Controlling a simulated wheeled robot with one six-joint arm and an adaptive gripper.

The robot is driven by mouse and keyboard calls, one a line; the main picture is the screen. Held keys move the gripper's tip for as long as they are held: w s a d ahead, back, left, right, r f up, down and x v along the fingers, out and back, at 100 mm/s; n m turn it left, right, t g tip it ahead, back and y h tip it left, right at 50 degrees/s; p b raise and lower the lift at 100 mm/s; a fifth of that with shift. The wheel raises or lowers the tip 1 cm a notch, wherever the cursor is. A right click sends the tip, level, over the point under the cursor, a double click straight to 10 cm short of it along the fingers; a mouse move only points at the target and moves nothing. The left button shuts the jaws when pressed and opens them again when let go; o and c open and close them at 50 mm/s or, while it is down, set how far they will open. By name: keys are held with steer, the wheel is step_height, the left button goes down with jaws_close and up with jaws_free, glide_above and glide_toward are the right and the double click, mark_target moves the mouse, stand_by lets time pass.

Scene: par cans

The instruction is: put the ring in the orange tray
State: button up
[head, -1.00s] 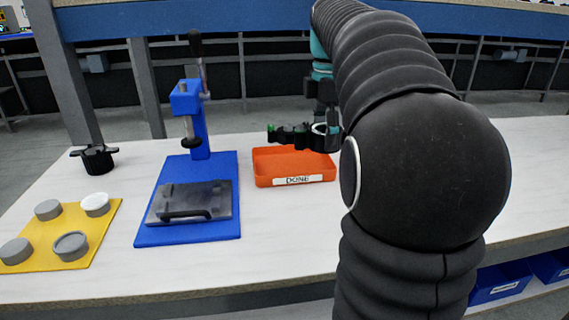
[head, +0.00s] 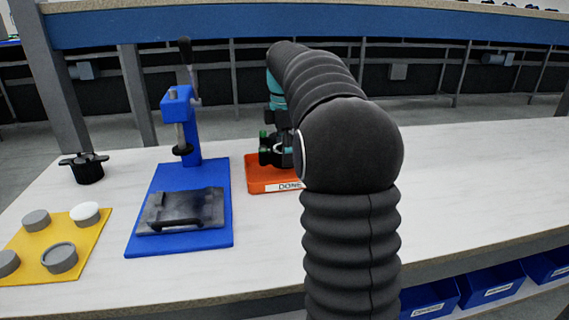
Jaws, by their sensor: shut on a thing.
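The orange tray (head: 254,181) stands on the white table right of the blue press, with a "DONE" label on its front wall. My gripper (head: 267,155) is over the tray, low and close to it; whether it touches the tray I cannot tell. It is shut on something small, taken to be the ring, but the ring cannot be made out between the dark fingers. My own arm covers the right part of the tray and part of the gripper.
A blue lever press (head: 184,130) on a blue base stands left of the tray. A black handled pot (head: 88,168) and a yellow mat (head: 40,250) with several grey round cans, one topped white, are further left. The table right of my arm is clear.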

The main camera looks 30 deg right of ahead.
mark_target(285, 174)
steer(key=shift+f, duration=1.6)
steer(key=shift+f, duration=0.15)
steer(key=o, duration=1.1)
step_height(285, 174, up, 12)
steer(key=shift+r+p, duration=0.15)
steer(key=shift+p, duration=0.95)
